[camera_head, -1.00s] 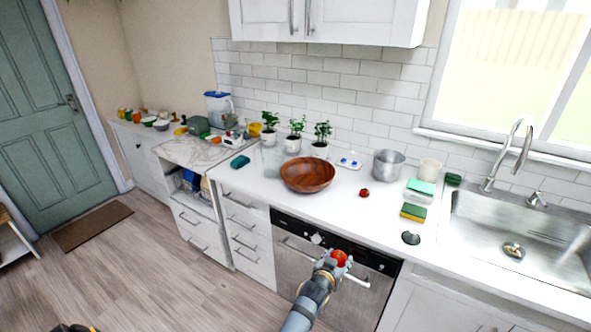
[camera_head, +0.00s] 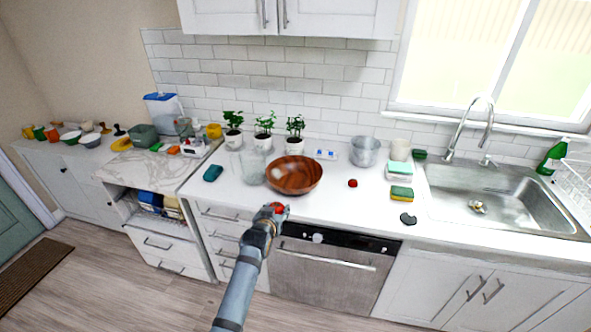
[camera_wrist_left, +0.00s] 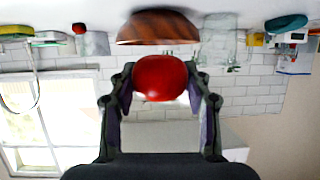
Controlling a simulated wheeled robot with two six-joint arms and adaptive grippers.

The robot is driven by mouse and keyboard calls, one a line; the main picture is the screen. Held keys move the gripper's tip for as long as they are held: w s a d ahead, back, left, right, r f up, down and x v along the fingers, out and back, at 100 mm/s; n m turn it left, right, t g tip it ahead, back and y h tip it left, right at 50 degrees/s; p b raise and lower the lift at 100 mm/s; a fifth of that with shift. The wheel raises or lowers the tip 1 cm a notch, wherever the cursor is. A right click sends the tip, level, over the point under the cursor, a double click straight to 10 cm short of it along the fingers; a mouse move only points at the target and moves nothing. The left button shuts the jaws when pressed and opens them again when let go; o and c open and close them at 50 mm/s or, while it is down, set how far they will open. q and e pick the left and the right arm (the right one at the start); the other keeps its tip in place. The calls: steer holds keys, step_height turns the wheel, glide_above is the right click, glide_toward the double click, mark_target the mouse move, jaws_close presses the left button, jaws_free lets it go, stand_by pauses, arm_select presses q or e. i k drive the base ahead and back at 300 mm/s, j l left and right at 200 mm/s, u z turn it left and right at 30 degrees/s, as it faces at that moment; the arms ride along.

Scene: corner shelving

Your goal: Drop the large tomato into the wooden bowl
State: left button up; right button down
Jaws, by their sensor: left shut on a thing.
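My left gripper (camera_head: 274,209) is shut on the large red tomato (camera_head: 279,207), just in front of the counter edge in the head view. In the left wrist view the tomato (camera_wrist_left: 160,78) sits between both fingers of the gripper (camera_wrist_left: 160,90). The wooden bowl (camera_head: 294,175) stands on the counter, beyond the tomato and slightly to the right. The bowl also shows in the left wrist view (camera_wrist_left: 158,28), upside down and apart from the tomato. My right gripper is not in view.
A clear glass container (camera_head: 252,167) stands left of the bowl. A small red tomato (camera_head: 352,183) lies to its right. Potted plants (camera_head: 264,140) stand behind it. A metal pot (camera_head: 364,151), sponges (camera_head: 401,193) and the sink (camera_head: 490,195) are farther right. A teal object (camera_head: 213,173) lies at left.

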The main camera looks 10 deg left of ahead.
mark_target(291, 185)
steer(key=i, duration=0.9)
